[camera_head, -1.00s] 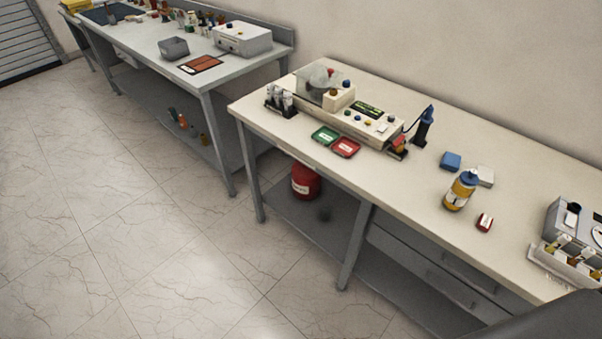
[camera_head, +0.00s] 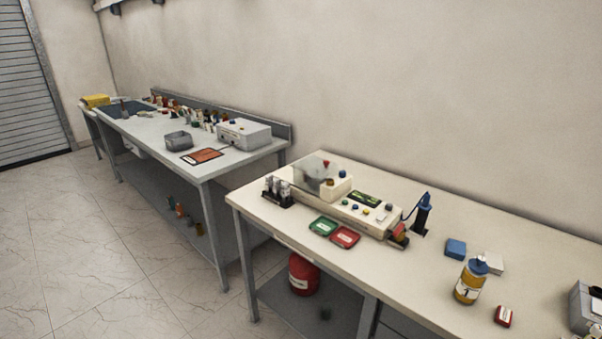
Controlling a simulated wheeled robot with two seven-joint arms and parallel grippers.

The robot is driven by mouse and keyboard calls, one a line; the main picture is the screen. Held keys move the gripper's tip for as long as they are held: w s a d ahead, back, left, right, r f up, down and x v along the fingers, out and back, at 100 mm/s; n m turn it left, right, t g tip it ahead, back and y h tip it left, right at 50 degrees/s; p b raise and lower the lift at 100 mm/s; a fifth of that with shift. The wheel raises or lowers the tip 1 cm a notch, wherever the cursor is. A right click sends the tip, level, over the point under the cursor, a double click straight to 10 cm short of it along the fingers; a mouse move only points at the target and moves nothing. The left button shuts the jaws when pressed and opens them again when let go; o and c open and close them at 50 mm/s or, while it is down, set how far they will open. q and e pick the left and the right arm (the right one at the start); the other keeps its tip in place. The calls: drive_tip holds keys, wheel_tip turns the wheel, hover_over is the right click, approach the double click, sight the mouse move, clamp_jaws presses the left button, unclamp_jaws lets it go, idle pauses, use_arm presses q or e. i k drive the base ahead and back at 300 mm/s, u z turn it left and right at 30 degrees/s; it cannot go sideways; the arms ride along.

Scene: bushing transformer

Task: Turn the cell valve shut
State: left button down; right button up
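A long cream test instrument (camera_head: 350,205) stands on the near bench. It has a clear-covered cell housing (camera_head: 318,174) at its left end, with a small red knob (camera_head: 326,163) on top. Several coloured knobs and a dark display sit along its top. I cannot tell which of these is the cell valve, or how it is turned. Neither of my grippers shows in this view.
The near bench (camera_head: 480,240) also holds a green tray (camera_head: 323,226), a red tray (camera_head: 345,237), a vial rack (camera_head: 278,192), a blue upright holder (camera_head: 423,214) and a yellow bottle (camera_head: 470,281). A second bench (camera_head: 150,135) stands farther left. Open floor (camera_head: 90,255) lies at left.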

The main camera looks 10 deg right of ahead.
sight(401, 228)
drive_tip(key=u, duration=1.6)
drive_tip(key=i, duration=1.35)
drive_tip(key=z, duration=4.7)
